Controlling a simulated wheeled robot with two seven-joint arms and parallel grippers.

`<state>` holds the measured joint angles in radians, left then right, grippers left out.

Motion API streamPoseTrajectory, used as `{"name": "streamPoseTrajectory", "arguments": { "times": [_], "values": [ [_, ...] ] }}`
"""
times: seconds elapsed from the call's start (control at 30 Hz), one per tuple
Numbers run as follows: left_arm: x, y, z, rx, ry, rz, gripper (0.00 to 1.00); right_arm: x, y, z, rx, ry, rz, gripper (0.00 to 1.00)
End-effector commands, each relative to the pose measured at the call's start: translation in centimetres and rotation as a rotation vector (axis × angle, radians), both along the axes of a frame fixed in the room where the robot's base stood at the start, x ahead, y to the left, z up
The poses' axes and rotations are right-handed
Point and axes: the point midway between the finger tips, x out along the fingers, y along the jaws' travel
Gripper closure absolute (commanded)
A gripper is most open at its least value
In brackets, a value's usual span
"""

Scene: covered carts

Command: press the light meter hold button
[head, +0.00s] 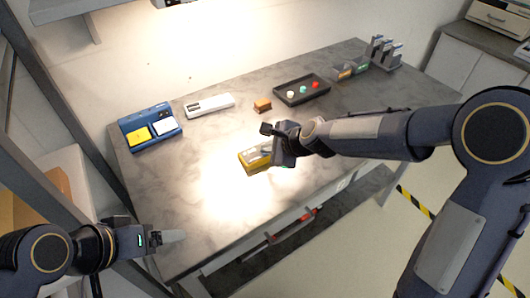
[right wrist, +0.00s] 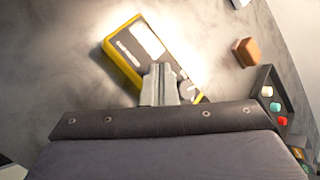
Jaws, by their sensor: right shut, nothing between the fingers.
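A yellow-edged handheld meter (head: 248,165), which looks like the light meter, lies on the grey bench under the lamp's bright spot. In the right wrist view the meter (right wrist: 128,57) shows a pale display, a dark face and part of a round dial. My right gripper (head: 273,150) is over the meter's right part and partly hides it. Its shut, empty fingertips (right wrist: 160,68) overlap the meter's lower face; I cannot tell whether they touch it. The hold button cannot be made out. My left gripper (head: 172,237) is at the bench's front left, away from the meter.
A blue device (head: 150,142) with yellow and white pads, a white device (head: 209,106), an orange-brown block (head: 262,105) and a black tray (head: 281,98) with coloured pieces stand behind the meter. Grey holders (head: 384,52) stand at the far right. The front middle of the bench is clear.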

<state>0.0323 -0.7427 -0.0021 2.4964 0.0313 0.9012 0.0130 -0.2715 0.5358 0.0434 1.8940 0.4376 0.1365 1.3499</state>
Motion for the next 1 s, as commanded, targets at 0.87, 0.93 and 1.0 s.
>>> {"name": "streamPoseTrajectory", "arguments": {
  "times": [0.87,0.93,1.0],
  "values": [
    [0.0,0.0,1.5,0.0,0.0,0.0,0.2,0.0,0.0,1.5,-0.001,0.002,-0.001,1.0],
    [0.0,0.0,1.5,0.0,0.0,0.0,0.2,0.0,0.0,1.5,-0.001,0.002,-0.001,1.0],
    [0.0,0.0,1.6,0.0,0.0,0.0,0.2,0.0,0.0,1.6,0.0,0.001,0.0,1.0]
  ]
}}
